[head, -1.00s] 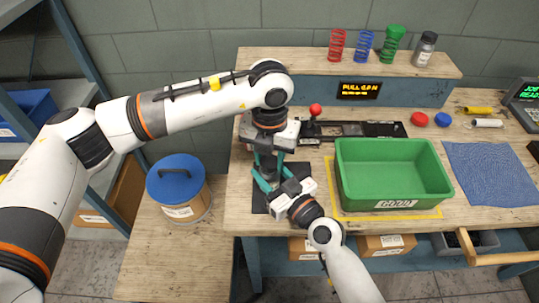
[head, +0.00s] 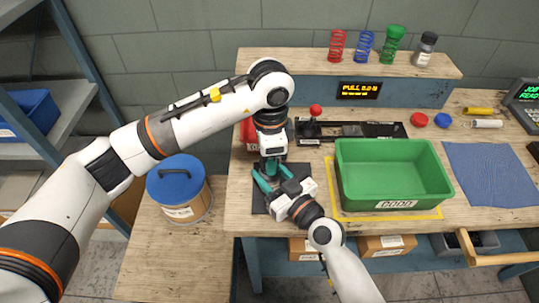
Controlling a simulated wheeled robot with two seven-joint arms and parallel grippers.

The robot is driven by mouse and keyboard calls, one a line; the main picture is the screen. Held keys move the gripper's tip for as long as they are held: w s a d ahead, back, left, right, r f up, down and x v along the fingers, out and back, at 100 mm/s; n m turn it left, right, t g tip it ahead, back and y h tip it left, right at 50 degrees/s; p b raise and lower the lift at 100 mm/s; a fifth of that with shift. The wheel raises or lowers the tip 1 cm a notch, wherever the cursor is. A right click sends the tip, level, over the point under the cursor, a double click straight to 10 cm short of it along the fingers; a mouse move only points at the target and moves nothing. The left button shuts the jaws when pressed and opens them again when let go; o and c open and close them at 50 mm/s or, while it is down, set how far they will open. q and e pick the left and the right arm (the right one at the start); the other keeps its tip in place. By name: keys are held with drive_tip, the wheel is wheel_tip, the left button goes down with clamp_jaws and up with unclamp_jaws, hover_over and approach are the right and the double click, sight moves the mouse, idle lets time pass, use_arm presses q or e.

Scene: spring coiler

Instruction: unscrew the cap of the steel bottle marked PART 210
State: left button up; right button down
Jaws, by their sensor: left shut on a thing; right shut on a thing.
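My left gripper (head: 271,166) points straight down over the dark mat (head: 258,203), shut at the top of the steel bottle, where its cap is. My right gripper (head: 268,185) comes in from the front right, low over the mat, with its teal fingers shut around the bottle's body. The bottle stands between the two grippers and is almost wholly hidden by them. Its cap and its PART 210 marking cannot be made out.
A green bin (head: 393,172) marked GOOD stands just right of my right gripper. Behind is a dark coiler with a red knob (head: 315,110). A small capped jar (head: 425,48) and springs stand on the back shelf. A blue cloth (head: 490,174) lies at right.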

use_arm(q)
drive_tip(key=shift+r, duration=0.15)
idle(0.5)
drive_tip(key=shift+r, duration=1)
